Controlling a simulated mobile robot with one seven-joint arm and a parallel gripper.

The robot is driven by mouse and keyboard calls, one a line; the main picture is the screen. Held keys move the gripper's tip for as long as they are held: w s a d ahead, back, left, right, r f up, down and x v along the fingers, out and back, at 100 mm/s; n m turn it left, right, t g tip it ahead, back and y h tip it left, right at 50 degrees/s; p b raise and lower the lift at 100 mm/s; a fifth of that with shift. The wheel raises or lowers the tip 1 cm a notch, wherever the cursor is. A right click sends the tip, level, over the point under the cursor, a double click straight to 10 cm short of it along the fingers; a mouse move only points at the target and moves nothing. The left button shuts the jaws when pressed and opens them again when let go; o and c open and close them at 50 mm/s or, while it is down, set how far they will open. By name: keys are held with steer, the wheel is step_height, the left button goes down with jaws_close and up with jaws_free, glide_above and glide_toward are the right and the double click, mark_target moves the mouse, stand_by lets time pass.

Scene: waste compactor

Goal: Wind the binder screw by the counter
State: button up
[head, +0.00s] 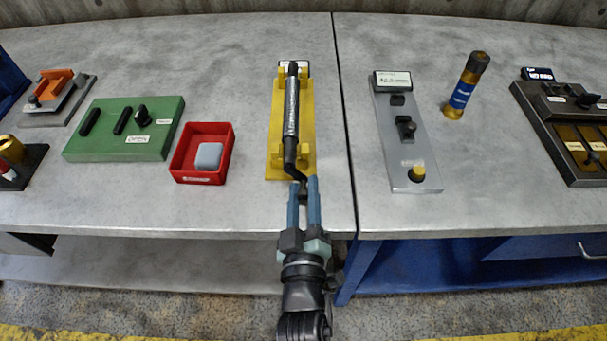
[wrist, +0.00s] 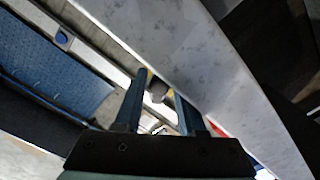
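The binder screw (head: 291,108) is a grey threaded rod lying lengthwise on a yellow base plate (head: 275,160) at the counter's front middle. A black crank (head: 293,170) bends off its near end toward the front edge. A small labelled block (head: 284,65) sits at the plate's far end; I cannot read it. My gripper (head: 303,181) reaches in from the front, its two blue fingers apart on either side of the crank's dark end. In the wrist view a dark round knob (wrist: 157,90) shows between the fingertips, with gaps that look clear of it.
A red tray (head: 180,172) with a grey-blue block stands left of the screw, beside a green switch panel (head: 120,150). A grey panel (head: 405,145) and a blue-and-gold cylinder (head: 466,86) stand to the right. The counter's front edge runs beneath my gripper.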

steer(key=shift+s+r, duration=0.1)
jaws_close()
stand_by(0.4)
steer(key=m, duration=0.1)
steer(key=m+b, duration=0.1)
steer(key=shift+a+f+m, duration=0.35)
steer(key=shift+a+m, duration=0.05)
steer(key=shift+a+f+m+b, duration=0.1)
steer(key=shift+a+m+b, duration=0.3)
steer(key=shift+m, duration=0.6)
steer(key=shift+a+m+b, duration=0.3)
steer(key=shift+m+b, duration=0.1)
steer(key=shift+m, duration=0.6)
